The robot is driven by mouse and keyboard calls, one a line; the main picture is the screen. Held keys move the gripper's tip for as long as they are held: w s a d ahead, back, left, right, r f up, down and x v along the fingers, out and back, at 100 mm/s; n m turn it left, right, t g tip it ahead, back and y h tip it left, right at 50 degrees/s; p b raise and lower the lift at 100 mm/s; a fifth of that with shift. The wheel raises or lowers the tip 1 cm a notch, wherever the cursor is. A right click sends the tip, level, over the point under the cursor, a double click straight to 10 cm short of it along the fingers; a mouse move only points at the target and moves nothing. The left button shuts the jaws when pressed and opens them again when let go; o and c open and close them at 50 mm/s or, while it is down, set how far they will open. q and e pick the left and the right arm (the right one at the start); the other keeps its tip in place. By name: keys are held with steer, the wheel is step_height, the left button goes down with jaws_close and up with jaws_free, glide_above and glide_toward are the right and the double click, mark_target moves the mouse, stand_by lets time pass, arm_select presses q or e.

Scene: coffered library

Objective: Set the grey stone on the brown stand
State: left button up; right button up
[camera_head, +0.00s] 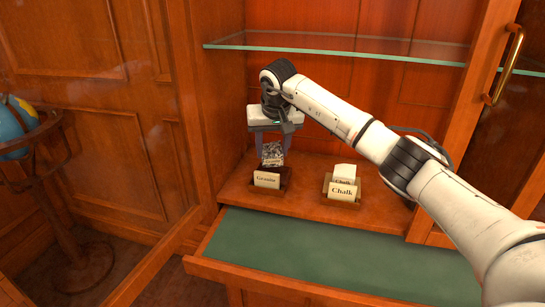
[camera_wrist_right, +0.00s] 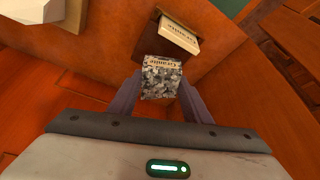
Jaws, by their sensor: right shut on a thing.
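The grey stone (camera_head: 272,154), a speckled black-and-white block with a Granite label on it in the wrist view (camera_wrist_right: 161,80), is held between the fingers of my right gripper (camera_head: 273,150). The gripper points down from above, shut on the stone. The brown stand (camera_head: 285,178) is right below the stone in the head view, with a Granite card (camera_head: 266,180) at its front. I cannot tell whether the stone touches the stand. The stand is partly hidden behind the stone and card in the wrist view (camera_wrist_right: 148,42). My left gripper is not in view.
A second stand (camera_head: 343,203) with a Chalk card and a white block (camera_head: 345,172) is to the right on the same cabinet floor. A glass shelf (camera_head: 340,46) spans above. A green-lined drawer (camera_head: 330,253) is open in front. A globe (camera_head: 12,122) stands at left.

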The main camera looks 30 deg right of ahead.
mark_target(273, 154)
steer(key=shift+f, duration=1.4)
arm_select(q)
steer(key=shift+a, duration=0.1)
arm_select(e)
steer(key=shift+f, duration=0.1)
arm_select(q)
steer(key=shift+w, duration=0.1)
arm_select(e)
steer(key=o, duration=1.3)
steer(key=shift+s+f, duration=0.1)
